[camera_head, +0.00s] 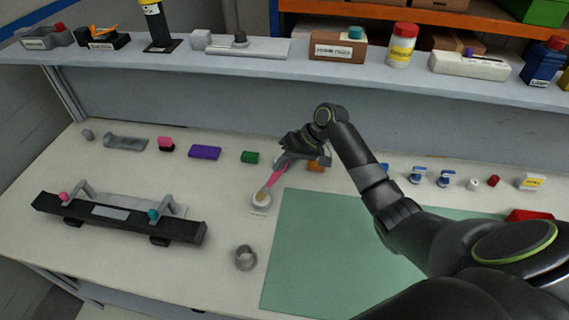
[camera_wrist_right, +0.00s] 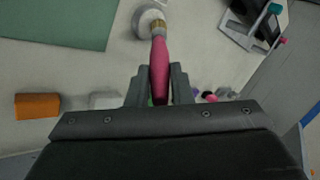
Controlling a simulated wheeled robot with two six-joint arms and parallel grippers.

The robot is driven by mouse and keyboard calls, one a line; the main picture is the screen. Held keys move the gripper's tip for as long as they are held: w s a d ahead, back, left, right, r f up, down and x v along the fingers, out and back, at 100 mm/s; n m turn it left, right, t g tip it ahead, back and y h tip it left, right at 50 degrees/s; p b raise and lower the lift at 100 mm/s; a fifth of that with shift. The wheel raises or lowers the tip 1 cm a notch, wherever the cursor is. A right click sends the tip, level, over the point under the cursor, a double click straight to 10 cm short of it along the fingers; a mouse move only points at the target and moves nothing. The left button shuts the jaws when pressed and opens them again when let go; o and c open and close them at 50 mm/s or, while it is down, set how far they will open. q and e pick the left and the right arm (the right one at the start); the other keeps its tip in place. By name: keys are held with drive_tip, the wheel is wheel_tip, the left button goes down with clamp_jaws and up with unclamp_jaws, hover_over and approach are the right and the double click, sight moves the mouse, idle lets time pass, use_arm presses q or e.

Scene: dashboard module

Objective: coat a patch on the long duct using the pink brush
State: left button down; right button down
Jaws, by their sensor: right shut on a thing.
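The pink brush (camera_head: 272,182) is held by its handle in my right gripper (camera_head: 284,163), which is shut on it. In the right wrist view, the brush (camera_wrist_right: 159,68) sits between the two fingers of the right gripper (camera_wrist_right: 159,82). My left gripper is not in view.
A green mat (camera_head: 340,240) lies to the right. Purple (camera_head: 205,152), green (camera_head: 250,157) and orange (camera_wrist_right: 37,106) blocks lie behind. A shelf (camera_head: 270,66) with containers spans the back.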

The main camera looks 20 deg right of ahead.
drive_tip(key=shift+s+f+p, duration=0.1)
drive_tip(key=shift+p, duration=0.2)
idle(1.2)
wheel_tip(320, 180, up, 7)
drive_tip(key=p, duration=0.7)
drive_tip(key=shift+p, duration=0.4)
idle(0.4)
